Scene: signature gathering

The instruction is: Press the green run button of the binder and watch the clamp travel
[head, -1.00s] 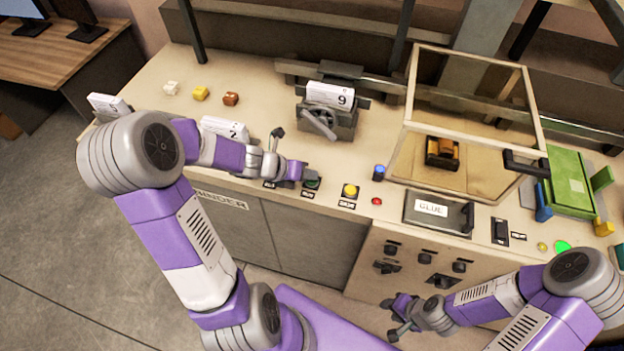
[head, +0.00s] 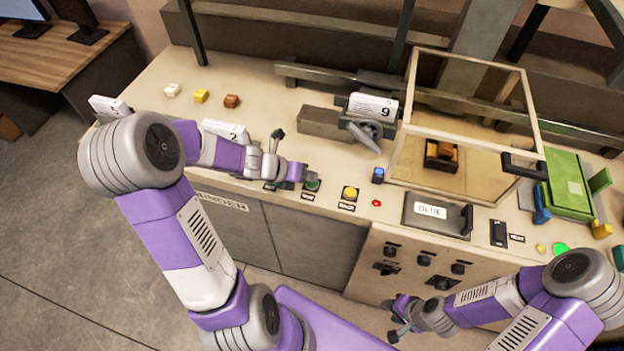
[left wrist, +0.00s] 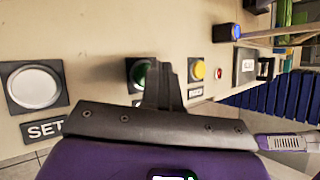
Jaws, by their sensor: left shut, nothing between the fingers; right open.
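The green run button (head: 313,186) is on the front part of the bench; it also shows in the left wrist view (left wrist: 140,78), partly hidden by my fingers. My left gripper (head: 309,176) is shut and empty, with its tips right at the green button. I cannot tell whether they touch it or how far it is pressed. The binder's clamp carriage, with a crank handle (head: 365,136), stands right of a grey block (head: 325,122) and holds a white booklet (head: 372,107) marked 9. My right gripper (head: 394,318) is open and empty, low in front of the cabinet.
A yellow button (head: 350,193) and a small red light (head: 376,203) sit right of the green button. A blue button (head: 378,175), a glue tray (head: 437,213) and a clear-sided case (head: 531,111) stand further right. A lever (head: 277,137) rises behind my left gripper.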

